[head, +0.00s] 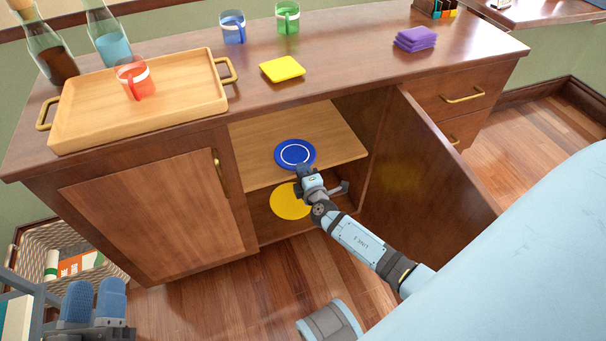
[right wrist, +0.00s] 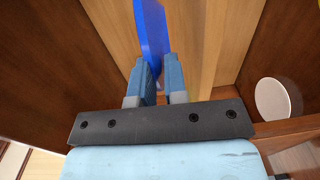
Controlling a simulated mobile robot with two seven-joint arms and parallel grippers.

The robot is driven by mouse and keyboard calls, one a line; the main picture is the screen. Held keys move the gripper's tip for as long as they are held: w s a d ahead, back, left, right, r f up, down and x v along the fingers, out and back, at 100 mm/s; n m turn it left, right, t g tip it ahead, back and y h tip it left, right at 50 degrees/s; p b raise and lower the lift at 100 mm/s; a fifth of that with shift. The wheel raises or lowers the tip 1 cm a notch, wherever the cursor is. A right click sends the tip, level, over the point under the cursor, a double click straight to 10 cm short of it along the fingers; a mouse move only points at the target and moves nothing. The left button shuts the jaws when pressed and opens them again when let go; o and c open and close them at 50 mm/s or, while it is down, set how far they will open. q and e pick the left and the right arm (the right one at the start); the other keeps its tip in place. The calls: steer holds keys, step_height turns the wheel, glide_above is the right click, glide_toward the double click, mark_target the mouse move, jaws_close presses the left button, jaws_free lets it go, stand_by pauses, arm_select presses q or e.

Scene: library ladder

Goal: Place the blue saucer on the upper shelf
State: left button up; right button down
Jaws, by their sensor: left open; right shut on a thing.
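The blue saucer (head: 295,154) with a white ring is over the upper shelf (head: 257,133) inside the open cabinet. My right gripper (head: 303,176) is shut on its near edge. In the right wrist view the saucer (right wrist: 151,32) shows edge-on between the fingers (right wrist: 160,72). I cannot tell whether the saucer touches the shelf board. A yellow saucer (head: 289,202) lies on the lower level beneath, partly hidden by my right gripper. My left gripper (head: 94,302) is open and empty at the lower left, away from the cabinet.
The cabinet door (head: 425,165) stands open on the right, close to my right arm. The counter holds a wooden tray (head: 180,115) with a red mug (head: 134,78), a yellow cloth (head: 282,69), blue and green mugs and purple cloths (head: 415,39). A basket (head: 50,240) stands at left.

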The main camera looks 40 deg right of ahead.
arm_select(q)
steer(key=shift+w+d+f+g+b, duration=0.15)
steer(key=shift+f+g+b, duration=0.25)
steer(key=shift+f, duration=0.6)
arm_select(e)
steer(key=shift+f, duration=1.55)
steer(key=shift+f, duration=0.1)
steer(key=c, duration=1.2)
jaws_free()
arm_select(q)
steer(key=shift+f, duration=0.2)
arm_select(e)
steer(key=shift+o, duration=0.3)
arm_select(q)
steer(key=r, duration=0.1)
steer(key=r+p, duration=0.1)
steer(key=shift+s+r+t+p, duration=0.2)
steer(key=shift+r+t+p, duration=0.1)
steer(key=shift+t, duration=0.1)
arm_select(e)
steer(key=v, duration=1.2)
